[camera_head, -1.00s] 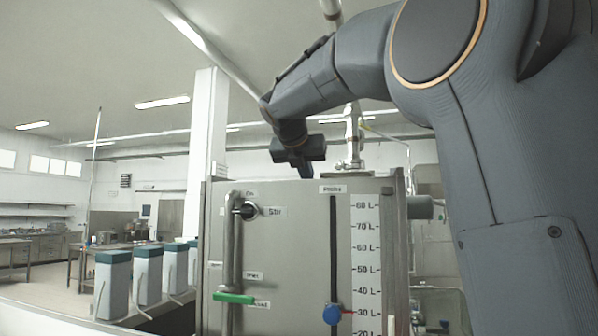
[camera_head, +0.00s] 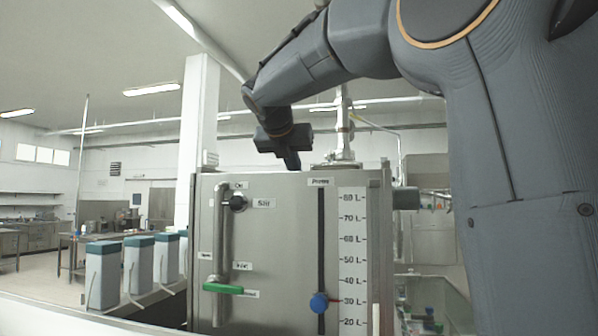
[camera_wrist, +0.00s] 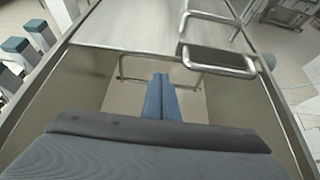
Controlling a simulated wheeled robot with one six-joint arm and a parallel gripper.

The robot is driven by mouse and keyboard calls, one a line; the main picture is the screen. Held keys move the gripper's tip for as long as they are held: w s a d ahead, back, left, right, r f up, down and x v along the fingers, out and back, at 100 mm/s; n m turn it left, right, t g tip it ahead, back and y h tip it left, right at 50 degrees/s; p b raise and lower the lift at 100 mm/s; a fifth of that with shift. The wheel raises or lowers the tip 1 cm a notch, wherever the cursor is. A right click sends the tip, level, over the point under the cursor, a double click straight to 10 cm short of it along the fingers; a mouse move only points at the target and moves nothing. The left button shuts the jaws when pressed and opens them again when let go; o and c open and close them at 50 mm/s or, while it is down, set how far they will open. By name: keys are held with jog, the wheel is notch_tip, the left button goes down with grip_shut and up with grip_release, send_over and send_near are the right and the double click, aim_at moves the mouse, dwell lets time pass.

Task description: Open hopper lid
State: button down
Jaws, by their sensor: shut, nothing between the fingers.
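The hopper (camera_head: 281,235) is a tall grey metal box in the head view, with its top seen edge-on. In the wrist view a flat metal panel (camera_wrist: 120,25), which looks like the lid, covers the far part of the top. A looped metal handle (camera_wrist: 218,58) shows at its right. Nearer than the panel's edge I see down between the hopper's side walls (camera_wrist: 60,95). My gripper (camera_wrist: 162,78) is shut and empty, its blue fingers pointing toward the panel's near edge. In the head view my gripper (camera_head: 293,165) is just at the hopper's top edge; contact cannot be told.
The hopper's front carries a black knob (camera_head: 238,202), a green lever (camera_head: 223,289), a blue slider knob (camera_head: 319,302) and a litre scale (camera_head: 352,260). A pipe (camera_head: 344,125) rises behind the top. Several grey containers with teal tops (camera_head: 103,275) stand at left.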

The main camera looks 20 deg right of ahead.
jog(key=b+v, duration=0.2)
jog(key=v, duration=0.7)
jog(key=shift+a+r, duration=0.25)
jog(key=shift+s, duration=0.2)
